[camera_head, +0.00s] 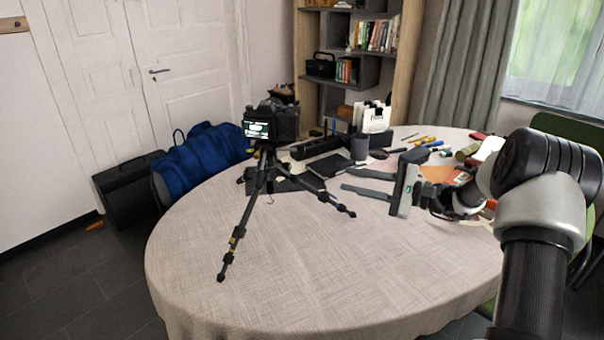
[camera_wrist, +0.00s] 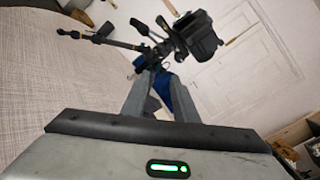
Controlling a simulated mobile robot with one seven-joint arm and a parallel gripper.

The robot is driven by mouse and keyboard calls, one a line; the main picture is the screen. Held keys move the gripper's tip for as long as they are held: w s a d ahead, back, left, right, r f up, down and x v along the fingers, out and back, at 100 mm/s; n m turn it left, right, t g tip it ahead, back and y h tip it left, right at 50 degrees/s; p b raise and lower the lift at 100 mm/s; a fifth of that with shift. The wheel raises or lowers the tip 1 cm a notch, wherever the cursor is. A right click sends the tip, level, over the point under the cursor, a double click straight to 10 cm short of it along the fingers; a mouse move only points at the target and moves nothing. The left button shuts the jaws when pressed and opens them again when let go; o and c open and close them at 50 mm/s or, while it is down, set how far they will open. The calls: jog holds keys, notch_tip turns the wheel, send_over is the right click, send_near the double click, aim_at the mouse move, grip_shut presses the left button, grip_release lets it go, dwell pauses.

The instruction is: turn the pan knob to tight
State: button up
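A black tripod (camera_head: 246,212) stands on the round table with its legs spread. A black camera (camera_head: 270,122) with a lit screen sits on top. The tripod head (camera_head: 266,152) is just below the camera; the pan knob is too small and dark to pick out there. In the wrist view the camera (camera_wrist: 203,36) and tripod (camera_wrist: 140,46) appear tilted, beyond the fingers. My gripper (camera_head: 346,179) is right of the tripod, its fingers pointing left toward it. In the wrist view my gripper (camera_wrist: 158,78) is open and empty, with a gap between the fingers, apart from the tripod.
The table (camera_head: 330,270) is clear at the front. Behind my gripper lie a dark cup (camera_head: 359,147), a black long box (camera_head: 318,146), tools and a white bag (camera_head: 376,118). A blue bag (camera_head: 200,155) stands beyond the table's left edge.

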aim_at(290, 167)
jog(key=b+x, duration=0.2)
jog(key=x, duration=1.4)
jog(key=shift+s+f, duration=0.1)
jog(key=shift+s, duration=0.05)
grip_shut()
jog(key=shift+p, duration=0.3)
jog(key=m+p, duration=0.2)
jog(key=shift+m+p, duration=0.4)
jog(key=m+p, duration=0.2)
jog(key=m, duration=0.1)
jog(key=shift+p, duration=0.3)
jog(key=shift+m+p, duration=0.65)
jog(key=shift+m, duration=0.15)
